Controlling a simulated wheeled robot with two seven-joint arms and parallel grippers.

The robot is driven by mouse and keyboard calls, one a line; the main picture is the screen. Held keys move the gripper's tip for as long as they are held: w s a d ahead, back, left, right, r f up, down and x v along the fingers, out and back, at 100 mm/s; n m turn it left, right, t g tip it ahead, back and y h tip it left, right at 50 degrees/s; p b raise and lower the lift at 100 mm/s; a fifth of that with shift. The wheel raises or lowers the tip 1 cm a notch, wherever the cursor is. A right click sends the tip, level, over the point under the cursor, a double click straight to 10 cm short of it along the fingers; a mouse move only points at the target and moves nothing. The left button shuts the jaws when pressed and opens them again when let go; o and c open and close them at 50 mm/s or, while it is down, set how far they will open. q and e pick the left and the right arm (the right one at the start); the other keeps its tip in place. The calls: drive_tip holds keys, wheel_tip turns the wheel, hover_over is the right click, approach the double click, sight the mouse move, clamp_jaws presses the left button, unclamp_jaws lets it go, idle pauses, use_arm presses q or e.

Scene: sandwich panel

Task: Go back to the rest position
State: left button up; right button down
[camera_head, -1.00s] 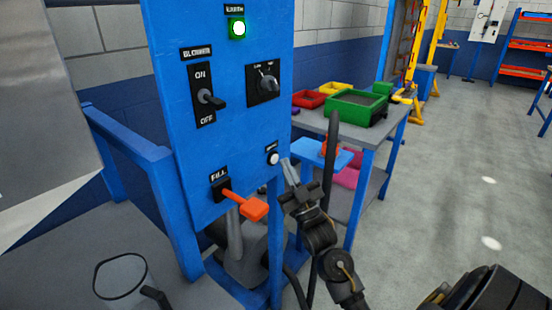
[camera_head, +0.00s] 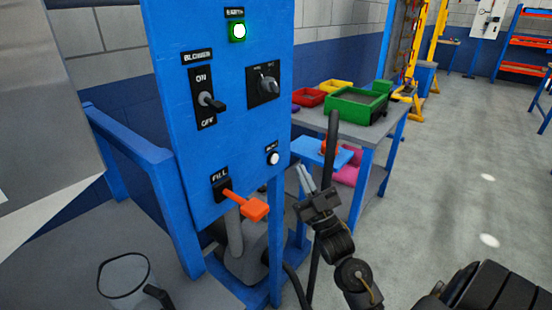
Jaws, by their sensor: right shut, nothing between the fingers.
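My right gripper (camera_head: 305,178) is shut and empty. It stands in front of the blue control panel (camera_head: 224,130), a little right of the panel's lower right edge, with its fingers pointing up and left. It is apart from the white push button (camera_head: 273,158) and from the orange FILL lever (camera_head: 252,207), which sticks out to the lower right. The BLOWER switch (camera_head: 207,98) has its handle level or slightly down. A green lamp (camera_head: 238,31) is lit at the top of the panel. My left gripper is not in view.
A grey table (camera_head: 319,122) with red, yellow and green bins (camera_head: 358,106) stands behind on the right. A clear jug (camera_head: 124,278) is at the lower left. A dark upright pole or hose (camera_head: 331,150) stands close behind my gripper. Grey floor (camera_head: 440,190) is open on the right.

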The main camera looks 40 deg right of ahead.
drive_tip(key=shift+w+f, duration=0.1)
drive_tip(key=shift+f, duration=0.05)
idle(0.6)
